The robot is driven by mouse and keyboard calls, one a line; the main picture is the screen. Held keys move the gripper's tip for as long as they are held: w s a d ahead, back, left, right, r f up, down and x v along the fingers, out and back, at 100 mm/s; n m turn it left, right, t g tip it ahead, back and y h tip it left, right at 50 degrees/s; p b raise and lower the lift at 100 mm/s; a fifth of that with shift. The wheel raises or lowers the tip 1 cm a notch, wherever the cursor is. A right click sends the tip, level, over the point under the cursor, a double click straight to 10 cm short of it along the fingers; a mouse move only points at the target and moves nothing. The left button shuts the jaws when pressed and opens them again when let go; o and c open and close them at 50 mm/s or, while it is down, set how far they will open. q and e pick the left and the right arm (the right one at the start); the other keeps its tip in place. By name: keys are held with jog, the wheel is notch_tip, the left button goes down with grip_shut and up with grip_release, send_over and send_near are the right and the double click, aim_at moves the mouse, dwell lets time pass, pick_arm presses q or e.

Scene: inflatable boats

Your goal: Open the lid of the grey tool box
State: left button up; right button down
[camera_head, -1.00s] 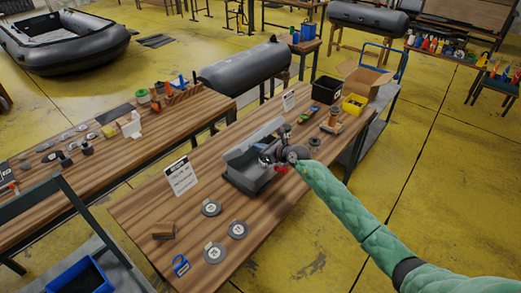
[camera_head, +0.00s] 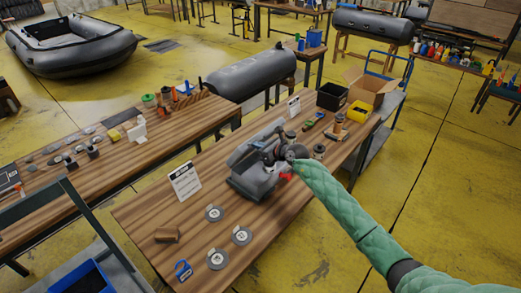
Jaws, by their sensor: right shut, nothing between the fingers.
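The grey tool box (camera_head: 251,184) stands on the near wooden workbench (camera_head: 150,212). Its lid (camera_head: 248,143) is raised and leans up along the far side of the box. My right arm, in a green quilted sleeve, comes in from the lower right. My right gripper (camera_head: 268,155) is shut and empty, over the box close to the raised lid. It hides part of the lid and of the box's inside, and I cannot tell whether it touches the lid. My left gripper is not in view.
Several grey discs (camera_head: 242,235), a brown block (camera_head: 167,235) and a blue item (camera_head: 183,270) lie at the near end. A white sign (camera_head: 184,181) stands left of the box. A black bin (camera_head: 332,96) and a cardboard box (camera_head: 372,86) stand at the far end.

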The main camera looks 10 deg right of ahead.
aim_at(252, 141)
jog(key=shift+a+r, duration=0.1)
dwell(0.3)
jog(key=shift+w+a+r, duration=0.35)
jog(key=shift+w+a, duration=0.15)
jog(key=shift+w, duration=0.2)
jog(key=shift+w+a+r, duration=0.35)
jog(key=shift+w+a, duration=0.15)
jog(key=shift+w, duration=0.2)
jog(key=shift+w+a+r, duration=0.25)
jog(key=shift+w+a, duration=0.35)
jog(key=shift+w, duration=0.15)
jog(key=shift+w+a+r, duration=0.2)
jog(key=shift+w+a, duration=0.35)
jog(key=shift+w, duration=0.15)
jog(key=shift+w+a+b, duration=0.2)
jog(key=shift+b, duration=0.15)
jog(key=shift+s+d+r, duration=0.1)
